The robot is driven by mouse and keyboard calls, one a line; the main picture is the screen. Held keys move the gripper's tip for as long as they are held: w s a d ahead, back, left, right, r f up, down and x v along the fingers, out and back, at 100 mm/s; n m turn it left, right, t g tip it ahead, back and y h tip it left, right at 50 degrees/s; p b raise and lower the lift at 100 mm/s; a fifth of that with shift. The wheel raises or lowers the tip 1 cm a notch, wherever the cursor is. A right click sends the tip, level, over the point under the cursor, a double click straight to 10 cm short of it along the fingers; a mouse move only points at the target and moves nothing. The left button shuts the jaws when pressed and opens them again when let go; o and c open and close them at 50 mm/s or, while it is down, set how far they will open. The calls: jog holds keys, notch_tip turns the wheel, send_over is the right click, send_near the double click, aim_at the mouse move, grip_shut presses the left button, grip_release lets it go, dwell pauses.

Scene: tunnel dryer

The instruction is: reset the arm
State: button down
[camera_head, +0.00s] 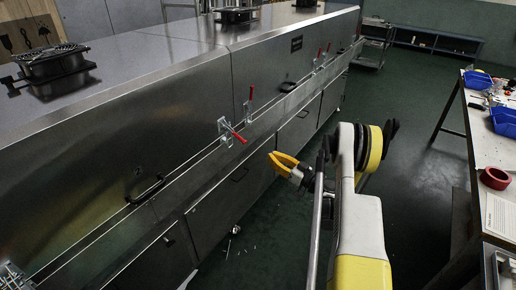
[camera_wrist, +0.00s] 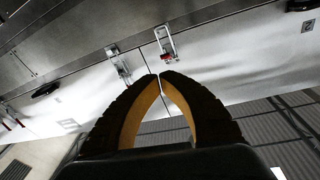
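My gripper (camera_head: 284,160) is in front of the long steel dryer (camera_head: 180,110), over the floor aisle, in the head view. Its yellow fingers point left toward the dryer's side and are apart from it. In the wrist view my gripper (camera_wrist: 161,76) shows two dark fingers with tan inner faces. Their tips meet, and nothing is seen held between them. My arm stands upright right of the middle of the head view.
Red-handled toggle clamps (camera_head: 232,132) and black handles (camera_head: 146,190) stick out from the dryer's side. A workbench (camera_head: 455,100) with blue bins (camera_head: 478,80) and a red tape roll (camera_head: 494,178) stands right. The green floor between is mostly clear, with small bits near the dryer.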

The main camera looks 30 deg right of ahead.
jog(key=w+a+r+g+y, duration=0.1)
jog(key=w+a+r+g, duration=0.25)
jog(key=a+r, duration=0.55)
jog(key=s+a+r+g, duration=0.2)
jog(key=a+r, duration=0.2)
jog(key=a, duration=0.3)
jog(key=s+a+r+g, duration=0.2)
jog(key=a+r, duration=0.1)
jog(key=a, duration=0.3)
jog(key=s+a+r+g+h, duration=0.1)
jog(key=s+a, duration=0.4)
jog(key=s, duration=0.9)
jog(key=s+a+r+m+g+h, duration=0.1)
jog(key=s+a+h, duration=0.4)
jog(key=s, duration=0.9)
jog(key=shift+s+r+g, duration=0.15)
jog(key=shift+s+g, duration=0.2)
jog(key=shift+g, duration=0.5)
